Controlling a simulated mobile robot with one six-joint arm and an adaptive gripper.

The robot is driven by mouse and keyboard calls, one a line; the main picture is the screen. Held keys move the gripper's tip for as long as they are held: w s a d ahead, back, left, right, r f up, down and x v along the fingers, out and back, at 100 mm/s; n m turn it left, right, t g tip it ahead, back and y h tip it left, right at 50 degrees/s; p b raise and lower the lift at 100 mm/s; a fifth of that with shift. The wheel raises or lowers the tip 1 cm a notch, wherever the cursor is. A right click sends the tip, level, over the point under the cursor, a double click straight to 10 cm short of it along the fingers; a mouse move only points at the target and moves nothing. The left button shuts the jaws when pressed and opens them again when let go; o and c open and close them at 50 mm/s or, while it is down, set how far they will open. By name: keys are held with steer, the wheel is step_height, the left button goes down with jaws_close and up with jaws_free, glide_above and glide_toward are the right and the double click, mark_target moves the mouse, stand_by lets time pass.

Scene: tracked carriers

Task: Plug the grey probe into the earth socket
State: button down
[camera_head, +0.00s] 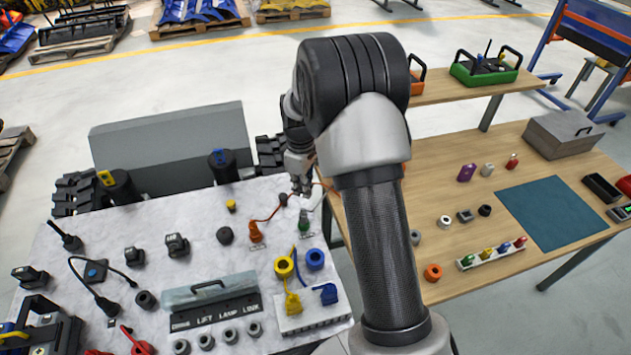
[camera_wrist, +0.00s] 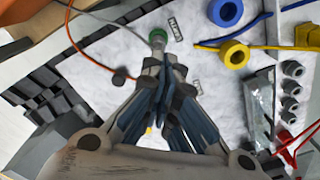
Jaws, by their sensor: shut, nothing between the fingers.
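The green socket (camera_head: 304,223) stands on the white worktop beside a small label. In the wrist view the green socket (camera_wrist: 157,37) lies just beyond my fingertips, next to a label (camera_wrist: 173,28) that appears to read EARTH. A thin grey lead (camera_wrist: 100,22) runs to this socket. A pale piece shows at the socket's top, but I cannot tell whether it is the grey probe or how deep it sits. My gripper (camera_head: 300,188) points down above the worktop behind the socket. In the wrist view my gripper (camera_wrist: 165,78) is shut and empty.
An orange socket piece (camera_head: 254,232) stands left of the green socket, with a red lead near it. Yellow (camera_head: 284,267) and blue (camera_head: 315,259) rings lie close in front. A wooden table (camera_head: 450,150) is to the right.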

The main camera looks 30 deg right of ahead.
mark_target(303, 210)
steer(key=shift+w+f+b, duration=0.15)
steer(key=shift+f+b, duration=0.15)
step_height(303, 210, down, 5)
steer(key=b, duration=0.4)
steer(key=shift+f, duration=0.15)
steer(key=shift+s+f, duration=0.2)
steer(key=shift+f, duration=0.45)
stand_by(0.3)
step_height(303, 210, up, 3)
steer(key=shift+w+r+p, duration=0.1)
steer(key=shift+r+p, duration=0.05)
steer(key=shift+p, duration=0.9)
steer(key=shift+w+r, duration=0.1)
steer(key=shift+r, duration=0.25)
step_height(303, 210, up, 11)
